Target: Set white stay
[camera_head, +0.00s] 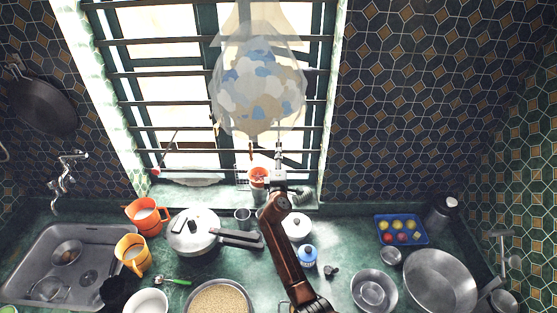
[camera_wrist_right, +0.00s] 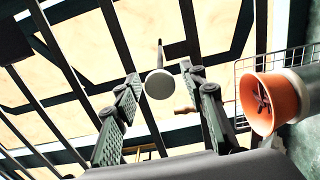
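In the right wrist view, a white round knob (camera_wrist_right: 160,84) on a dark rod shows between my fingers, against the barred window; it looks like the white stay's end. My right gripper (camera_wrist_right: 159,76) is open, with gaps visible between the knob and both fingers. I cannot tell whether the knob lies between the fingertips or beyond them. My left gripper is not in view.
An orange cup-like container (camera_head: 258,176) stands close beside my gripper. A translucent bag (camera_head: 258,85) hangs above it. Window bars (camera_head: 160,72) lie behind. Below are a pressure cooker (camera_head: 192,232), a lidded white pot (camera_head: 295,226) and a blue jar (camera_head: 307,256) on the green counter.

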